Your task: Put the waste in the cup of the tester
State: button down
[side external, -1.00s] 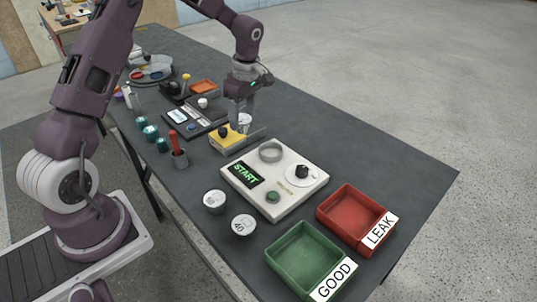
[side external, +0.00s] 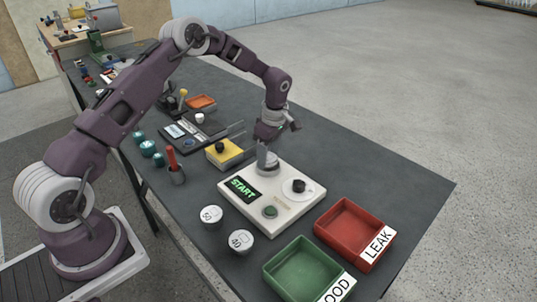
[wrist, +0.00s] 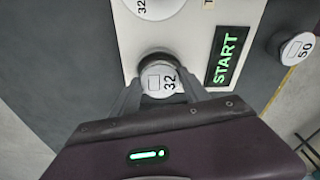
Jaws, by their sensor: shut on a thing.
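The waste (wrist: 160,82) is a small white-faced round piece marked 32, held between my two fingertips in the wrist view. My gripper (side external: 267,164) is shut on it and points down at the back left of the white tester (side external: 288,207). The dark rim of the tester's cup (wrist: 153,58) shows just beyond the waste. The waste is at the cup, but I cannot tell how far inside it sits. The tester's display (side external: 241,189) reads START in green.
The tester has a black knob (side external: 299,186) and a green button (side external: 270,211). A red LEAK tray (side external: 347,213) and green GOOD tray (side external: 277,268) stand in front. Pieces marked 50 (side external: 211,215) and 40 (side external: 241,240) lie left. A yellow block (side external: 227,155) stands behind.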

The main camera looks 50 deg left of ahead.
aim_at(273, 160)
jog(key=c, duration=0.6)
grip_release()
jog(key=shift+f, duration=0.1)
jog(key=shift+o, duration=0.2)
notch_tip(273, 160, up, 12)
jog(key=d, duration=0.1)
jog(key=shift+d+r, duration=0.25)
